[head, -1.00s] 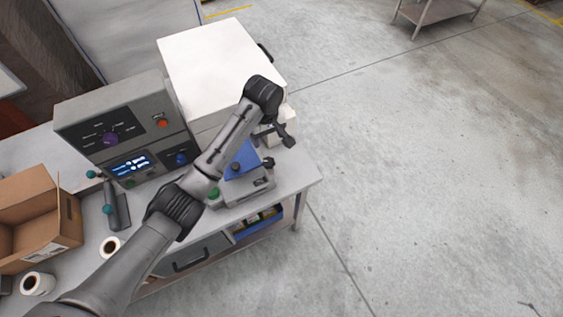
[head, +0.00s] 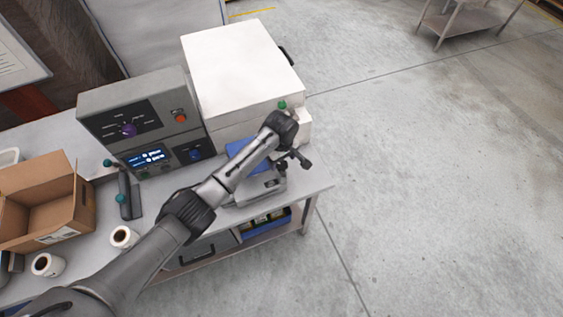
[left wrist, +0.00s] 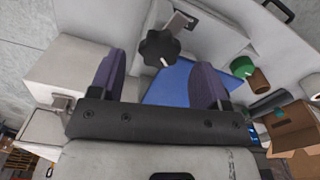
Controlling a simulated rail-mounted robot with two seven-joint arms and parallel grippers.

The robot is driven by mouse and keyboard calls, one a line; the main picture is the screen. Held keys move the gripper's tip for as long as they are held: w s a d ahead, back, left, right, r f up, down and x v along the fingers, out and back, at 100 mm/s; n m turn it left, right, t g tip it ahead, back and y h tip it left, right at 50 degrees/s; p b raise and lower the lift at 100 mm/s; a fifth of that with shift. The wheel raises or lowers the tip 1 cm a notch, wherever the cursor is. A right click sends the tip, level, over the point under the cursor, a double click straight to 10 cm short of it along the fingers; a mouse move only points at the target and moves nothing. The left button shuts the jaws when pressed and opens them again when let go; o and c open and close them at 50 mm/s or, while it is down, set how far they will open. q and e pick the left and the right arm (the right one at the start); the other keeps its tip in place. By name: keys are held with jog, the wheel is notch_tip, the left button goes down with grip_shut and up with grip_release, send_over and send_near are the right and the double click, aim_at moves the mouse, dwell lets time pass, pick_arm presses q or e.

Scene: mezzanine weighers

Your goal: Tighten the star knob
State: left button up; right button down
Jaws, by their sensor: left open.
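The black star knob (left wrist: 159,47) shows in the left wrist view, beyond the fingers and roughly centred between them, beside a blue plate (left wrist: 170,84). In the head view the small dark knob (head: 283,166) is at the right of the blue-topped grey device (head: 262,188), partly crowded by my gripper. My left gripper (head: 299,158) hangs just above and right of it. Its two purple fingers (left wrist: 160,66) stand wide apart in the left wrist view, with nothing held. I cannot tell the exact gap to the knob. My right gripper is not in view.
A large white box (head: 240,75) stands behind the device, with a green knob (head: 282,104) near its front corner. A grey control unit (head: 150,118), a cardboard box (head: 45,205) and paper rolls (head: 122,237) occupy the bench's left. Open floor (head: 430,180) lies right.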

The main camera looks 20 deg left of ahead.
aim_at(282, 166)
pick_arm(q)
jog(key=shift+f, duration=1.4)
jog(key=c, duration=0.9)
